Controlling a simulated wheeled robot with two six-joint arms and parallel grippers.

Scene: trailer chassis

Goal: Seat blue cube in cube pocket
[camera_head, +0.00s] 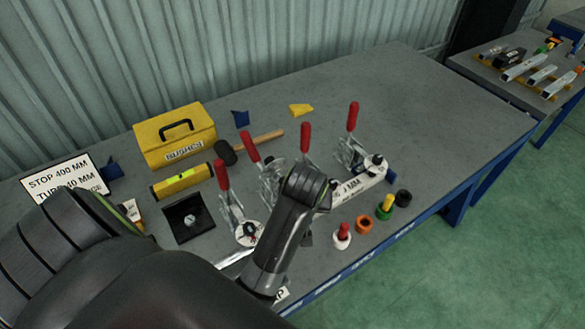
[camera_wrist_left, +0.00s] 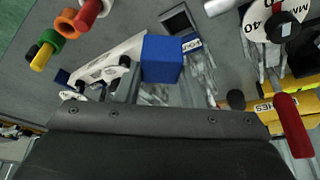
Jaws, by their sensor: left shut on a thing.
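The blue cube (camera_wrist_left: 161,58) shows in the left wrist view, between the fingertips of my left gripper (camera_wrist_left: 160,82), which is shut on it. Its lower side is partly hidden by the gripper. In the head view my own wrist hides the cube and the fingers. A dark square frame with a grey inside (camera_wrist_left: 180,20) lies just beyond the cube in the wrist view, apart from it in the picture. I cannot tell whether this is the cube pocket, or how high the cube is above the table. My right gripper is not in view.
Red-handled clamps (camera_head: 305,138) stand around my wrist. A white labelled bar (camera_head: 360,185) lies to the right, with coloured rings and pegs (camera_head: 364,224) near the front edge. A black tray (camera_head: 188,218) and yellow toolbox (camera_head: 175,134) are left. The table's right part is clear.

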